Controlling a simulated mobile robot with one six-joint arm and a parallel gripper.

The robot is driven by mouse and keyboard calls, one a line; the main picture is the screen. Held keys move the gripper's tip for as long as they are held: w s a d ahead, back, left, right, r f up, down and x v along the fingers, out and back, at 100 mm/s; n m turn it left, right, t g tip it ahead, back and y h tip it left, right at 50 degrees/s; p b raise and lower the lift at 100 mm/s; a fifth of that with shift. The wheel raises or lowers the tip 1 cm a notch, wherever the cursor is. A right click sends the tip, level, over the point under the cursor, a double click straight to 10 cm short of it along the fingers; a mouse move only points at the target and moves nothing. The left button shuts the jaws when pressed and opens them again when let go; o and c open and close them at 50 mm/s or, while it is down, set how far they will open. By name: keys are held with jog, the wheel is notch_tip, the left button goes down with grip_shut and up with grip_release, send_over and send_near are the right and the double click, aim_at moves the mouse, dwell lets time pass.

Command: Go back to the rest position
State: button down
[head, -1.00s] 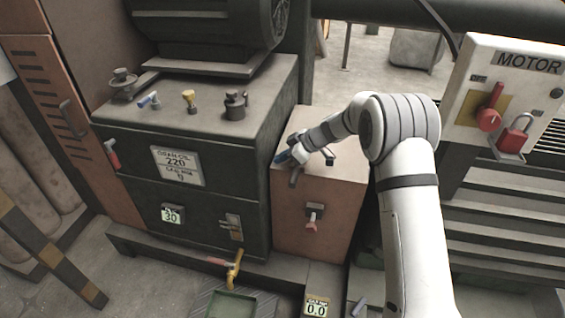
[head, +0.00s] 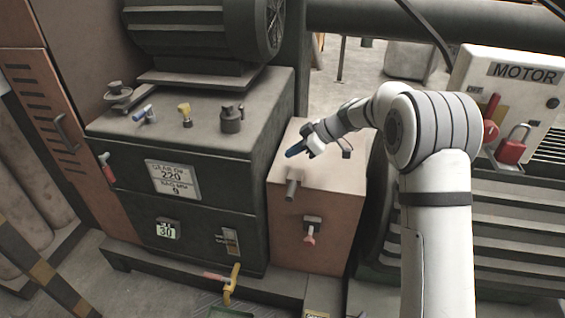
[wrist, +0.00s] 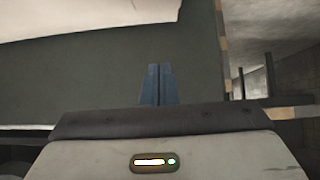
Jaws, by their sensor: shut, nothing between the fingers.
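My gripper (head: 295,150) is above the top of the brown box (head: 328,180) in the head view, with its blue fingers pointing left toward the dark green cabinet. In the wrist view my gripper (wrist: 157,84) shows its two blue fingers side by side, touching, with nothing between them. A grey peg-like part (head: 291,189) stands at the front edge of the brown box, below the gripper in the picture and apart from it.
The green cabinet (head: 190,215) carries a blue-handled valve (head: 144,113), a yellow-topped fitting (head: 185,114) and a dark canister (head: 231,119). A red-handled tap (head: 310,232) projects from the brown box. The MOTOR panel (head: 510,90), with a red padlock (head: 513,147), is at right.

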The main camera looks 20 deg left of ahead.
jog(key=s+d+r+m+h+p, duration=0.2)
jog(key=s+d+r+m+p, duration=0.3)
jog(key=d+r, duration=0.45)
jog(key=s+d+r+m+t+h+p, duration=0.1)
jog(key=s+d+r+m+h+p, duration=0.1)
jog(key=s+d, duration=0.5)
jog(key=s+d+r+m+t+h+p, duration=0.1)
jog(key=s+d+r+m+h+p, duration=0.2)
jog(key=s+d+m, duration=0.4)
jog(key=s+d+r+m+t+h+p, duration=0.1)
jog(key=s+d+r+m+p, duration=0.3)
jog(key=s+d, duration=0.4)
jog(key=s+r+h, duration=0.1)
jog(key=s, duration=0.5)
jog(key=shift+s+d+r+m+h, duration=0.25)
jog(key=shift+d+r+m+h, duration=0.05)
jog(key=shift+r+m, duration=0.1)
